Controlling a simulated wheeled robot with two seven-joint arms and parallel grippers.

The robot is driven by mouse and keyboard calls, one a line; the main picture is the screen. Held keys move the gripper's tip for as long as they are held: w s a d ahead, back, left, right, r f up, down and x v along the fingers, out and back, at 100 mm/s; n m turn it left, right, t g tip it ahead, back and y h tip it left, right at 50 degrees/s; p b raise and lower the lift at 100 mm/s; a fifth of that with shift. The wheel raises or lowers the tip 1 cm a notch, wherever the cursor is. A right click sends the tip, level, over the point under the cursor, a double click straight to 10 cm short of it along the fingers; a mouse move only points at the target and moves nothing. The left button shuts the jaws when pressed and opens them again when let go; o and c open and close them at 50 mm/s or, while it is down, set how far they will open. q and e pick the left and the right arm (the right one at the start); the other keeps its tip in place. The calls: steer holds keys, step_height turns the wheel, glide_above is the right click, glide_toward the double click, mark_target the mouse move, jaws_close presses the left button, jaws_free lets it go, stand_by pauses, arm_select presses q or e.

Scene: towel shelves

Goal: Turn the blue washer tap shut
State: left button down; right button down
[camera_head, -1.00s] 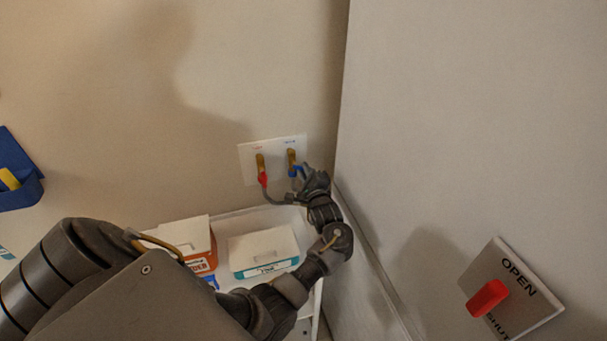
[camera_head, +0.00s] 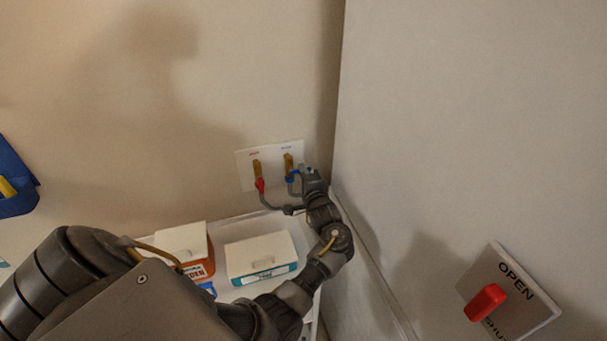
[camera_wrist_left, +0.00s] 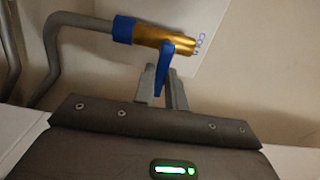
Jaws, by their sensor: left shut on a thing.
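The cold washer tap is a brass fitting (camera_head: 289,160) on a white wall plate (camera_head: 245,177) in the head view. In the left wrist view its brass body (camera_wrist_left: 150,36) has a blue collar (camera_wrist_left: 124,29) and a blue lever (camera_wrist_left: 165,62). The lever stands crosswise to the body and points towards my left gripper. My left gripper (camera_head: 306,174) is at the tap's right side. In the left wrist view its fingers (camera_wrist_left: 162,90) are shut on the blue lever, one on each side. My right gripper is out of view.
A red-levered tap (camera_head: 258,172) sits just left of the blue one, with grey hoses (camera_head: 272,204) below. Two boxes (camera_head: 262,258) stand on a white surface underneath. A grey wall or panel (camera_head: 450,120) rises close on the right, bearing a red OPEN/SHUT lever (camera_head: 485,302).

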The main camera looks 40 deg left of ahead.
arm_select(q)
steer(key=shift+f, duration=0.2)
steer(key=c, duration=1.7)
jaws_free()
steer(key=shift+s, duration=0.1)
steer(key=shift+o, duration=1.3)
steer(key=shift+r, duration=0.2)
